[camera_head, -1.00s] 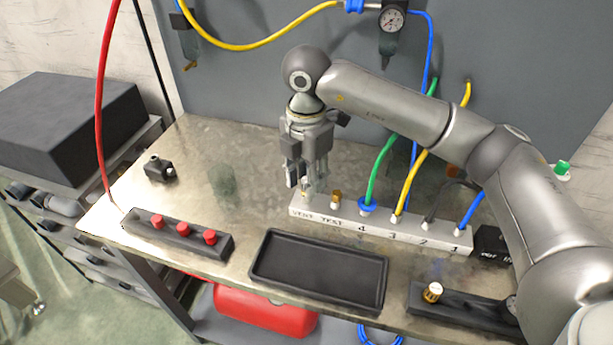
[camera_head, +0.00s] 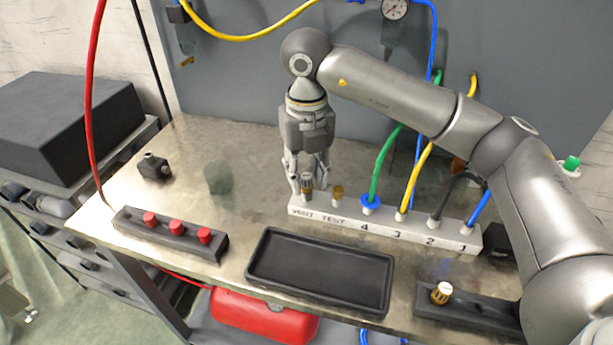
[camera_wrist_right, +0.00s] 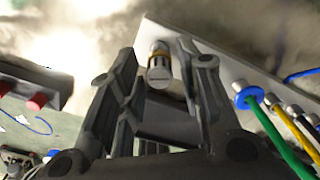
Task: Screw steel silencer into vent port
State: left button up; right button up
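The steel silencer (camera_head: 306,186), a small grey cylinder with a brass-coloured band, stands upright at the VENT port of the white port block (camera_head: 345,228). It also shows in the right wrist view (camera_wrist_right: 159,72), in line with the gap between the fingers. My right gripper (camera_head: 308,179) points down over the VENT end, with one finger on each side of the silencer. In the right wrist view the fingers (camera_wrist_right: 162,75) stand apart, with gaps beside the silencer. How deep its thread sits is hidden. My left gripper is not in view.
Green, yellow, dark and blue hoses rise from the numbered ports. An empty black tray (camera_head: 262,262), a rack with red caps (camera_head: 177,228) and a holder with a white-topped brass part (camera_head: 441,292) lie in front.

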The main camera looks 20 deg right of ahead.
jog(key=n+b, duration=0.1)
jog(key=n, duration=0.2)
jog(key=shift+f+n, duration=0.1)
jog(key=shift+n, duration=0.2)
jog(key=n, duration=0.3)
jog(key=shift+b, duration=0.35)
jog(key=n, duration=0.3)
jog(key=shift+n+b, duration=0.35)
jog(key=shift+n, duration=1.15)
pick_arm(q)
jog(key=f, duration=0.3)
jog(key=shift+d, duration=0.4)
pick_arm(e)
jog(key=shift+c, duration=0.3)
